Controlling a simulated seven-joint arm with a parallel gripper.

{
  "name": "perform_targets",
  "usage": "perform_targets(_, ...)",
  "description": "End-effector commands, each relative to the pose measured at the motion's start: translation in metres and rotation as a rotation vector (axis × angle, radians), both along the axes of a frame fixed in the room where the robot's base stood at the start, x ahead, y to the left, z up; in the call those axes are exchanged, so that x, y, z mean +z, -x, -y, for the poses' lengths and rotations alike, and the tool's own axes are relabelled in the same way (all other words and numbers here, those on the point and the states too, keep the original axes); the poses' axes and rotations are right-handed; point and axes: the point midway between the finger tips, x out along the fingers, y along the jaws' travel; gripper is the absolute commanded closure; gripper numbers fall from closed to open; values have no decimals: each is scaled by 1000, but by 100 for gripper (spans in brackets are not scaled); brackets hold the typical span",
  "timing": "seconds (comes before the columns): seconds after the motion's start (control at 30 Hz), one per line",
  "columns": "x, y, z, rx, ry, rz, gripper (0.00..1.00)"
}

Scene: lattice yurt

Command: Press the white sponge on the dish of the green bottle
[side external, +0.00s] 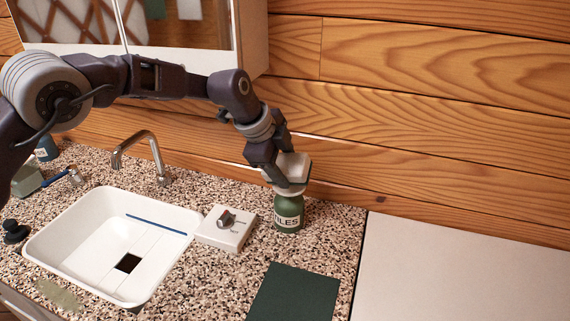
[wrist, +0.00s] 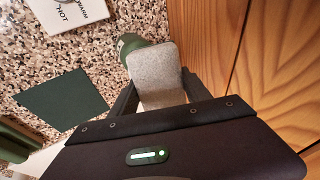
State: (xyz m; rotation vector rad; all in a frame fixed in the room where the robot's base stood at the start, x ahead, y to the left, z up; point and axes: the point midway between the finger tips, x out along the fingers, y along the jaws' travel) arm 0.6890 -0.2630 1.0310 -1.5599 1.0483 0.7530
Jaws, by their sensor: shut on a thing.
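The green bottle (side external: 288,213) stands upright on the speckled counter near the wooden wall, with a pale label reading "LES" in part. Its top dish (side external: 289,188) is mostly covered from above. My gripper (side external: 285,172) is shut on the white sponge (side external: 295,166) and holds it right over the dish. The sponge appears to touch the dish, but I cannot tell how hard it presses. In the wrist view the sponge (wrist: 156,72) sits between the fingers, and part of the green bottle (wrist: 130,43) shows behind it.
A white box with a dark knob (side external: 226,228) stands left of the bottle. A dark green mat (side external: 294,295) lies in front. A white sink (side external: 75,245) and tap (side external: 145,158) are further left. A pale surface (side external: 460,270) lies to the right.

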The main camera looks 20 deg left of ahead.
Motion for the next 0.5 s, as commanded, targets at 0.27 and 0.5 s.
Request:
perform_targets(0.27,-3,0,0,0,0,1,77)
perform_targets(0.5,-6,0,0,0,1,1,77)
